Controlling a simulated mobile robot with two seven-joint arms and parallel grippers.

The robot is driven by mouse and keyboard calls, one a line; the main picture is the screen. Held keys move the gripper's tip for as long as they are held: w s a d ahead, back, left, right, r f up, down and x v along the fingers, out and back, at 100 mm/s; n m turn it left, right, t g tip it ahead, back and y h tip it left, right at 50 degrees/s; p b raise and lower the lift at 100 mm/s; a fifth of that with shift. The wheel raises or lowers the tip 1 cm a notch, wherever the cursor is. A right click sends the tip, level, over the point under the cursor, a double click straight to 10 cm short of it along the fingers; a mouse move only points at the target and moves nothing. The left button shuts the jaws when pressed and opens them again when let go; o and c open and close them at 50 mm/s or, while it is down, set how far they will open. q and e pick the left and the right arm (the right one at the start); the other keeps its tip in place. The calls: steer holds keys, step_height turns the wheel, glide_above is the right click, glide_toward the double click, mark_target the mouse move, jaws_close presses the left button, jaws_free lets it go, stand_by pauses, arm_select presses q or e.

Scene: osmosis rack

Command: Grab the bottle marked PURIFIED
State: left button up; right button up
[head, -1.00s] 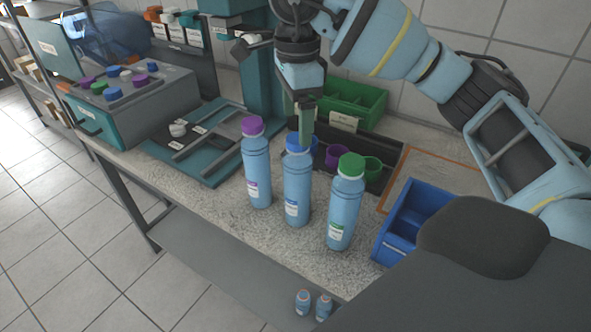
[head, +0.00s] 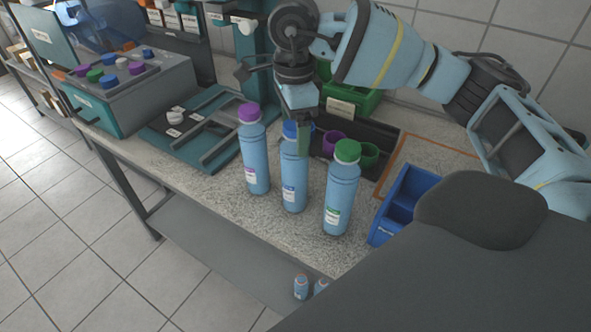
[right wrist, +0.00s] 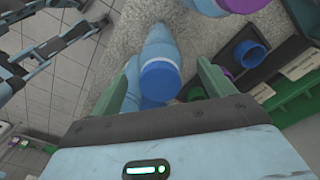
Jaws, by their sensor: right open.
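Three light-blue bottles stand upright in a row on the speckled bench: a purple-capped bottle (head: 256,162), a blue-capped bottle (head: 293,180) in the middle and a green-capped bottle (head: 340,200). Each has a small label, too small to read, so I cannot tell which says PURIFIED. My right gripper (head: 301,139) is open at the top of the blue-capped bottle, and a green finger hides part of its cap. In the right wrist view the blue cap (right wrist: 160,82) lies between the two spread fingers.
A blue bin (head: 402,205) stands right of the green-capped bottle. A dark tray with purple and green cups (head: 369,156) lies behind the bottles. A teal-and-grey rack (head: 135,95) with coloured caps stands at left.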

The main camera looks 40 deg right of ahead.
steer(key=shift+f, duration=0.9)
jaws_close()
